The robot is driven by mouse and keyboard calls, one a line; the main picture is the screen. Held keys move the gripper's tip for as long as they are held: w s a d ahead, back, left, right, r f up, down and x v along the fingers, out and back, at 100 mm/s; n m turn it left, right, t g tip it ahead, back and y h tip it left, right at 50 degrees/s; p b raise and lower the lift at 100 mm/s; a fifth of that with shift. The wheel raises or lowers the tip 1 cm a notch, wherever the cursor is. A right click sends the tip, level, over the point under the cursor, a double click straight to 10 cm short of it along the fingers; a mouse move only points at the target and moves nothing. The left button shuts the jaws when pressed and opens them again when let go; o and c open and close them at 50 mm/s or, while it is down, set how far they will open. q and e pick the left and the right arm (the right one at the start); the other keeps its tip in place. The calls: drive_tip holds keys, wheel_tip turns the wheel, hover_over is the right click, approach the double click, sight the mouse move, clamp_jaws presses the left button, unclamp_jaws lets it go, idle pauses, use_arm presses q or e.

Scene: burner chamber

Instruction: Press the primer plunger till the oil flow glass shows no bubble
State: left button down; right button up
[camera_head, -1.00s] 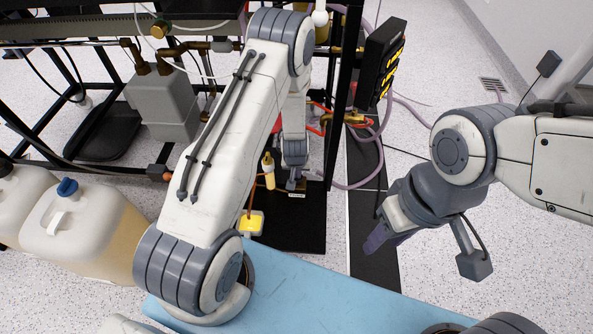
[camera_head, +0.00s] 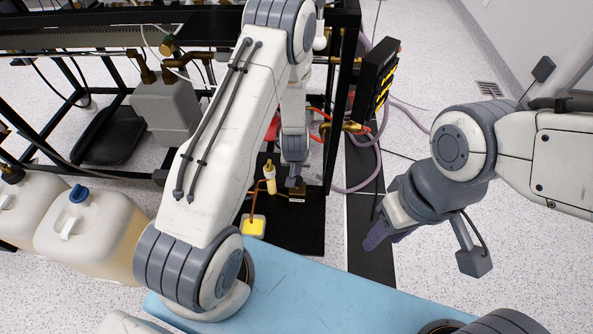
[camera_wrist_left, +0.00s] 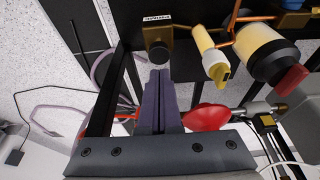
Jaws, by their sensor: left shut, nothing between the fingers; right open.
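The primer block (camera_head: 298,193) is a small brass block on the black plate, with a white label. In the left wrist view its dark round plunger knob (camera_wrist_left: 158,52) faces my left gripper (camera_wrist_left: 159,72). The shut, empty purple fingertips are right at the knob's edge; I cannot tell whether they touch. In the head view my left gripper (camera_head: 296,182) is over the block and hides part of it. A small pale yellow cylinder with brass ends (camera_head: 269,178), likely the oil flow glass, stands left of the block; no bubble can be made out at this size. My right gripper (camera_head: 375,238) is open and empty.
A yellow-topped square item (camera_head: 253,226) sits left on the black plate (camera_head: 312,235). Jugs (camera_head: 85,225) stand at the left, a black panel with yellow lights (camera_head: 375,82) at the right. Black frame posts and purple hoses (camera_head: 372,165) surround the block. A red rounded part (camera_wrist_left: 205,117) is near my left fingers.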

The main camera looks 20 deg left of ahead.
use_arm(q)
drive_tip(key=p+v, duration=0.1)
drive_tip(key=v, duration=0.4)
drive_tip(key=shift+r, duration=0.15)
idle(0.3)
